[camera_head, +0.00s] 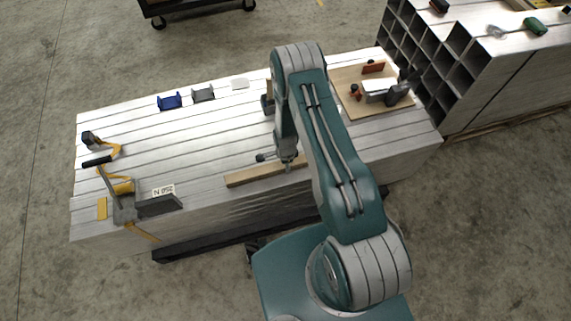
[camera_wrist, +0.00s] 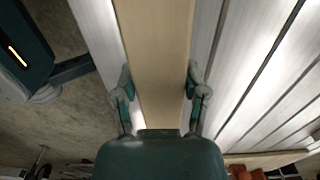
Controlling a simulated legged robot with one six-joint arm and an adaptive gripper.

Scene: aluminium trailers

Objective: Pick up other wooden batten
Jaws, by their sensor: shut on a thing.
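A long pale wooden batten (camera_head: 250,175) lies along the front edge of the slatted aluminium bench top; its right part is hidden behind my arm. My gripper (camera_head: 287,164) is at the batten, near the front edge. In the wrist view the batten (camera_wrist: 160,35) runs lengthwise between the two fingers of my gripper (camera_wrist: 160,80), one on each side. The gripper is shut on it. I cannot tell whether the batten touches the bench or is slightly raised.
A yellow-and-black tool (camera_head: 122,187) and a grey angled piece (camera_head: 158,205) stand at the bench's left. Blue (camera_head: 170,101) and grey (camera_head: 203,94) brackets lie at the back. A wooden board (camera_head: 345,77) with tools is at the right, beside a compartment rack (camera_head: 450,70). The bench's left middle is clear.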

